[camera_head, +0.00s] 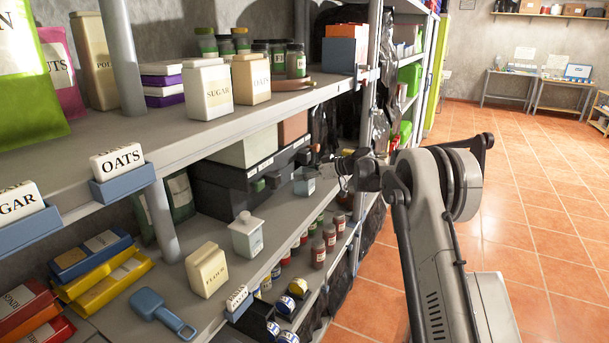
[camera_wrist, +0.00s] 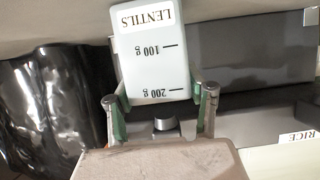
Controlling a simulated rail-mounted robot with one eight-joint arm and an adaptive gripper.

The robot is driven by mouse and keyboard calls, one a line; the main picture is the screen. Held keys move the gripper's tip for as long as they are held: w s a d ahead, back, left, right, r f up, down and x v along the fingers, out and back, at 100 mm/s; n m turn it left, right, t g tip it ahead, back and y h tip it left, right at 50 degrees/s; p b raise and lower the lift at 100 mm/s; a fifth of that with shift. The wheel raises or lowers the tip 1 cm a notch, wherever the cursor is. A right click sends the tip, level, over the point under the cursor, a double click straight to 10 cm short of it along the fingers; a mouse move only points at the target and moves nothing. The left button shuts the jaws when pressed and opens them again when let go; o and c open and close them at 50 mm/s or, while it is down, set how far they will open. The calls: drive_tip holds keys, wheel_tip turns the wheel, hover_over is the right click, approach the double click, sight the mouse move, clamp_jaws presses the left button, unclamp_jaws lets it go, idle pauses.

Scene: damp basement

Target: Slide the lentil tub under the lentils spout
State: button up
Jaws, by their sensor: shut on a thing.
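The lentil tub (camera_wrist: 153,55) is pale white with a LENTILS label and 100 g and 200 g marks, upside down in the wrist view. My gripper (camera_wrist: 160,106) has its two green-padded fingers on either side of the tub's near end, shut on it. In the head view, a small pale tub (camera_head: 304,184) is at my gripper (camera_head: 332,178), over the lower shelf by the dark dispenser boxes. I cannot tell whether it touches the shelf. I cannot pick out the lentils spout.
Dark boxes (camera_head: 218,192) with small labels line the back of the lower shelf; a RICE label (camera_wrist: 298,138) shows in the wrist view. A lidded white jar (camera_head: 247,238) and a flour box (camera_head: 207,270) stand left of my gripper. Red-labelled jars (camera_head: 318,254) stand below.

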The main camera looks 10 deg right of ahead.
drive_tip(key=o, duration=1.3)
drive_tip(key=shift+c, duration=0.2)
drive_tip(key=v, duration=1.1)
drive_tip(key=s+a+r+m+h, duration=0.2)
drive_tip(key=s+r, duration=0.2)
drive_tip(key=s, duration=0.5)
drive_tip(key=s+a+r+m+g+h, duration=0.15)
drive_tip(key=s+r, duration=0.25)
drive_tip(key=s, duration=0.5)
drive_tip(key=s+a+r+m+h, duration=0.2)
drive_tip(key=s+a+r, duration=0.1)
drive_tip(key=s, duration=0.6)
drive_tip(key=s+d+f+m+h, duration=0.1)
drive_tip(key=s+f, duration=0.3)
drive_tip(key=s, duration=1.1)
drive_tip(key=s+d+f+m+h, duration=0.2)
drive_tip(key=s+f+m+h, duration=0.2)
drive_tip(key=s, duration=1.1)
drive_tip(key=shift+s+f+t, duration=0.35)
drive_tip(key=shift+s+f, duration=0.05)
